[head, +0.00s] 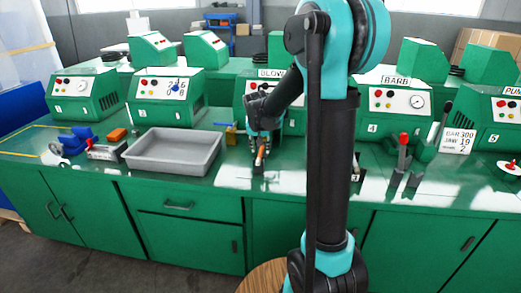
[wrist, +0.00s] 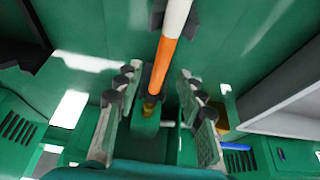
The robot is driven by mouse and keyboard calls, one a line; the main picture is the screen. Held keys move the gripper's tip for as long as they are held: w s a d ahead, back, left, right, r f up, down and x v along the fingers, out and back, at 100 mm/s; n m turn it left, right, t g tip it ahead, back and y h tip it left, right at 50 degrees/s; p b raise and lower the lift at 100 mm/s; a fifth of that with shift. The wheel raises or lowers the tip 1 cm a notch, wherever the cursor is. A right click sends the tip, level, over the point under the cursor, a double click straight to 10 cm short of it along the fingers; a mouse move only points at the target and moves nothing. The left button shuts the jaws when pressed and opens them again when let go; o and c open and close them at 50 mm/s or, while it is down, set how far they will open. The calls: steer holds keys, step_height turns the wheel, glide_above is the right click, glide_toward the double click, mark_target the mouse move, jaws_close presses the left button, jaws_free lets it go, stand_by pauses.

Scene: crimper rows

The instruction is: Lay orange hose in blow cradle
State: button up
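The orange hose (wrist: 161,62) has a white section at its far end and a brass-coloured tip at its near end. In the wrist view it runs between black supports (wrist: 190,16) at the top and a green block (wrist: 146,124) lower down, apparently the blow cradle. My gripper (wrist: 156,85) is open, with one finger on each side of the hose and a visible gap to both. In the head view my gripper (head: 263,140) points down in front of the BLOW machine (head: 258,87). The orange hose (head: 259,157) shows just below it, partly hidden.
A grey tray (head: 131,153) stands left of my gripper. A blue tool (head: 75,138) and a red-handled clamp (head: 105,149) lie farther left. The BARB machine (head: 386,99) and a red-handled lever (head: 403,145) stand to the right. Bare green bench lies in front of the tray.

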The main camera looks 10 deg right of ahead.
steer(key=v, duration=1)
steer(key=shift+s+r, duration=0.2)
steer(key=shift+r, duration=0.15)
steer(key=s+d+f+n, duration=0.1)
steer(key=s+f, duration=0.4)
steer(key=s, duration=0.3)
steer(key=s+d+f+n+y, duration=0.1)
steer(key=s+d+f, duration=0.1)
steer(key=s+f, duration=0.4)
steer(key=s+d+f+n, duration=0.1)
steer(key=s+f, duration=0.4)
steer(key=s, duration=0.7)
steer(key=shift+d+f+n, duration=0.3)
steer(key=shift+d+f, duration=0.1)
steer(key=shift+d, duration=0.25)
